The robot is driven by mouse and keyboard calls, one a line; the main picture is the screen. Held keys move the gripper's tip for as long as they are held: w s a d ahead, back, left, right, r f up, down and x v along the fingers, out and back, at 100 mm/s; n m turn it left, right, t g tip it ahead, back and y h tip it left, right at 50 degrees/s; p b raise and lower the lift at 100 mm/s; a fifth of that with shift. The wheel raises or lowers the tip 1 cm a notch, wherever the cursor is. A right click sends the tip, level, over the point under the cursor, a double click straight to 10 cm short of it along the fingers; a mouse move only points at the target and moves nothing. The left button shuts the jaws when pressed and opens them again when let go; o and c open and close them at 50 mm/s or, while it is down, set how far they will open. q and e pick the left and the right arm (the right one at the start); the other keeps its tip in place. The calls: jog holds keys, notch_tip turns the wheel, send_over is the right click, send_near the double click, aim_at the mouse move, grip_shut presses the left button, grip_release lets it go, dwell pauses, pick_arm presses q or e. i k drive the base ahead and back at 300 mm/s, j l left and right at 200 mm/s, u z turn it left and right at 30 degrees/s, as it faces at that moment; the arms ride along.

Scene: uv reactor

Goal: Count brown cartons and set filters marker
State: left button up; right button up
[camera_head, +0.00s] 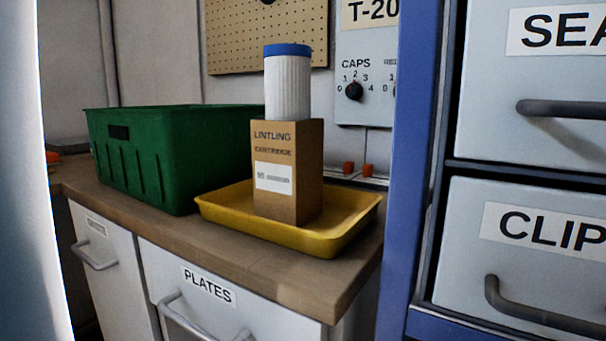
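One brown carton (287,205) stands upright in a yellow tray (335,243) on the wooden counter. Its front print looks like "LINTLING CARTRIDGE" above a white label. A white pleated filter cartridge (288,90) with a blue cap stands up at the top of the carton; whether it sits in it or behind it I cannot tell. On the wall panel, a "CAPS" dial (354,91) has a black knob with small numbers around it. No dial marked for filters shows. Neither of my grippers is in view.
A green crate (170,150) stands left of the tray; its inside is hidden. Drawers sit below, one labelled "PLATES" (208,285). A blue-framed cabinet (405,180) with drawers marked "SEA…" and "CLIP…" fills the right. A pale, blurred upright surface blocks the left edge.

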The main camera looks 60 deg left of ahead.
aim_at(367, 169)
jog(key=u, duration=0.45)
jog(key=i+u, duration=0.1)
jog(key=u, duration=0.35)
jog(key=l+u, duration=0.1)
jog(key=u, duration=0.35)
jog(key=i+l+u, duration=0.1)
jog(key=u, duration=0.35)
jog(key=i+j, duration=0.1)
jog(key=j, duration=0.15)
jog(key=z, duration=0.05)
